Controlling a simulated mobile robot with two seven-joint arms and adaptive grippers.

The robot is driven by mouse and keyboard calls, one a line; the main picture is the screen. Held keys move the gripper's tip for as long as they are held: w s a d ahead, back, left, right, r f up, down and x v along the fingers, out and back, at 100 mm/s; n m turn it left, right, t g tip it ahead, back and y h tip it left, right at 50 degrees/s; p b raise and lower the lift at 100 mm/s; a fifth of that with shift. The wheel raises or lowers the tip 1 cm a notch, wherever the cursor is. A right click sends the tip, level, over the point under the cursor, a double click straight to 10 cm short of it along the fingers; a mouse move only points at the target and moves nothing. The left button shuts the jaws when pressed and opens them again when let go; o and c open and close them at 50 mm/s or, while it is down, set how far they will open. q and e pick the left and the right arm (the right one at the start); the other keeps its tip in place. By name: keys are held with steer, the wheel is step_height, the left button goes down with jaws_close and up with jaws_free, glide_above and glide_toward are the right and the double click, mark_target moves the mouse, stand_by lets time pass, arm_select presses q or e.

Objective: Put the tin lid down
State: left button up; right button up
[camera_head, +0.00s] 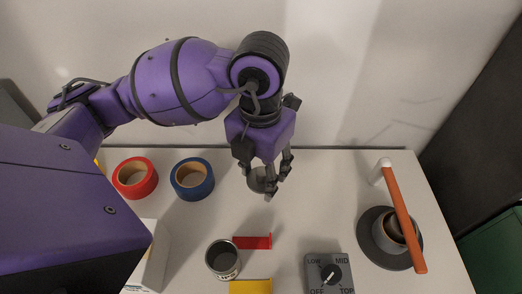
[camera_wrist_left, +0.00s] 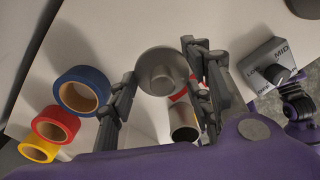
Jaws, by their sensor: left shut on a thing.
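My left gripper (camera_head: 268,185) is shut on the round grey tin lid (camera_head: 256,180) and holds it over the bench. In the left wrist view the lid (camera_wrist_left: 162,70) sits between the fingers of my left gripper (camera_wrist_left: 160,85), its raised centre showing. The open tin (camera_head: 222,260) stands upright at the front of the bench, nearer than the gripper and to its left; it also shows below the lid in the left wrist view (camera_wrist_left: 184,122). A purple and dark part of mine, possibly my right gripper (camera_wrist_left: 298,104), shows at the right of the wrist view; its jaws are unclear.
Red tape (camera_head: 135,178) and blue tape (camera_head: 192,179) lie at back left. A red piece (camera_head: 252,242) and a yellow piece (camera_head: 250,287) lie near the tin. A dial box (camera_head: 314,268) stands front right. An orange-handled thing (camera_head: 403,220) crosses a dark round dish (camera_head: 371,258).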

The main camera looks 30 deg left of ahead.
arm_select(q)
steer(key=w+a+f, duration=0.1)
steer(key=f, duration=0.1)
steer(key=w+a+f, duration=0.2)
steer(key=a+f, duration=0.1)
steer(key=shift+w+f, duration=0.25)
steer(key=shift+f, duration=0.1)
steer(key=shift+w+a+f, duration=0.15)
steer(key=shift+f, duration=1.6)
steer(key=shift+f, duration=0.1)
steer(key=shift+f+b, duration=0.15)
steer(key=shift+b, duration=0.2)
steer(key=o, duration=0.8)
step_height(320, 180, up, 12)
steer(key=shift+r+p, duration=0.25)
steer(key=shift+p, duration=0.1)
